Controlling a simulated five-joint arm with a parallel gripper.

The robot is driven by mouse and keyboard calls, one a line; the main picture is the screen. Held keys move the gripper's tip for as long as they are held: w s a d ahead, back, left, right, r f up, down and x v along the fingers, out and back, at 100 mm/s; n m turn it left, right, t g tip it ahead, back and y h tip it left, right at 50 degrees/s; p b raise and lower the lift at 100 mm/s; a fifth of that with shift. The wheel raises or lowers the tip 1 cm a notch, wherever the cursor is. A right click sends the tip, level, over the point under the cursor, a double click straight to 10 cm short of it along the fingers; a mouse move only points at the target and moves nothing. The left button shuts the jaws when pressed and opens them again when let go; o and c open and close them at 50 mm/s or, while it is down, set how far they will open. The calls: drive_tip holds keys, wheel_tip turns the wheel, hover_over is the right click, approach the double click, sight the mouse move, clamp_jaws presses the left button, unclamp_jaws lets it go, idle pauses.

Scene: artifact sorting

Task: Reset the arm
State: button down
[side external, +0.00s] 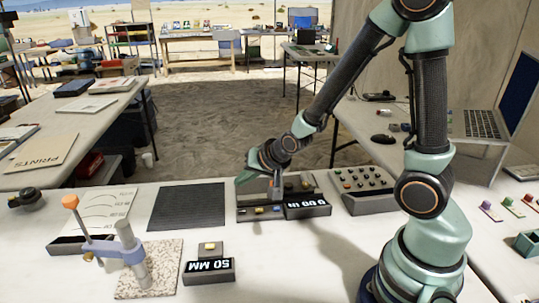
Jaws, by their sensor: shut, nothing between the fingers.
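My gripper (272,186) is low over a grey tray-like device (240,213) with a dark display at its front right, near the middle of the table. The gripper points downward, and its fingers are shut with nothing seen between them. They are small in this view, and I cannot tell whether they touch the device. My arm reaches to the left from its base at the lower right, bent at the elbow.
A dark mat (187,206) lies left of the device. A button panel (362,188) stands to its right. A "50 MM" display block (208,271), a speckled slab (162,255) with a stand, and an orange-knobbed lever (70,202) are in front. A laptop (483,124) stands at right.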

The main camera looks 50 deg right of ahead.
drive_tip(key=s+a+r+n+g, duration=0.1)
drive_tip(key=s+r+n+g, duration=0.2)
drive_tip(key=s+r+n, duration=0.6)
drive_tip(key=s+v, duration=0.1)
drive_tip(key=v, duration=0.5)
drive_tip(key=shift+s+a, duration=0.25)
drive_tip(key=shift+f, duration=0.1)
